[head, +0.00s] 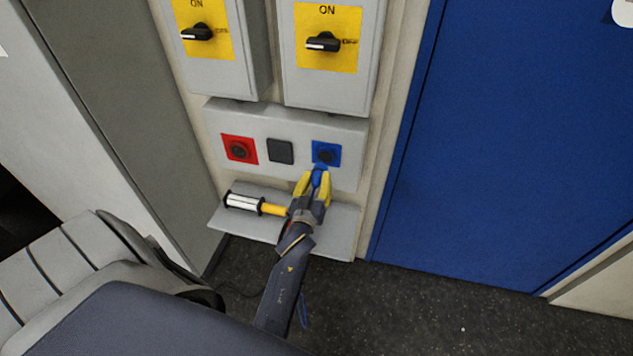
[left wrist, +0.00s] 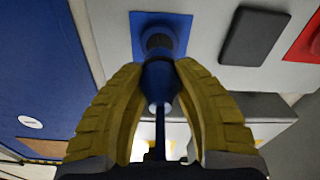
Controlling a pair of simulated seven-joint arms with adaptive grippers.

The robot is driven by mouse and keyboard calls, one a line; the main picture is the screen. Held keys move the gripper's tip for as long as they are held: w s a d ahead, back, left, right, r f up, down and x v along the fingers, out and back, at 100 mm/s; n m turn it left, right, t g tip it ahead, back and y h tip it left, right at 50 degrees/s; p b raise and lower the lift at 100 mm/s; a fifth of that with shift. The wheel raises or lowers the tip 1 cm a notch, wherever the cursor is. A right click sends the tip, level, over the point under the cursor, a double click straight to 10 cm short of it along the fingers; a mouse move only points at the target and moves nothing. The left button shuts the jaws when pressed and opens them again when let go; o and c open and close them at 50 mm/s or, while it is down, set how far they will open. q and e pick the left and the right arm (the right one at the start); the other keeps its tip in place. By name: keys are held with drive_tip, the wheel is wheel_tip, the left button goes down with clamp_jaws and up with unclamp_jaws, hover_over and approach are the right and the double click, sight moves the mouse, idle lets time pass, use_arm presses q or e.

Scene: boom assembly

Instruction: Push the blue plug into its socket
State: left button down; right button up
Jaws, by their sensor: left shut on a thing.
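The blue plug (head: 318,176) is held between the yellow fingers of my left gripper (head: 315,183). In the left wrist view the plug (left wrist: 160,80) sits between the fingers of the gripper (left wrist: 160,75), with its cable hanging down behind. The blue socket (head: 326,153) is a dark round opening on a blue square at the right of the grey panel. It also shows in the left wrist view (left wrist: 178,30), straight ahead of the plug's tip. The tip overlaps the socket there; I cannot tell whether it touches or has entered it. My right gripper is not in view.
The panel (head: 215,125) also carries a red socket (head: 239,149) and a black square cover (head: 280,151). Below, a shelf (head: 340,235) bears a white and yellow cylindrical object (head: 245,203) left of my gripper. Two switch boxes with yellow plates hang above. A blue door (head: 500,130) stands right.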

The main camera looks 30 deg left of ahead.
sight(321, 169)
use_arm(q)
drive_tip(key=shift+x, duration=2.1)
drive_tip(key=shift+w+a+f, duration=0.1)
drive_tip(key=shift+w+a, duration=0.1)
drive_tip(key=shift+w, duration=0.35)
idle(1.2)
drive_tip(key=c, duration=1)
unclamp_jaws()
drive_tip(key=shift+o, duration=0.2)
drive_tip(key=shift+v, duration=3.75)
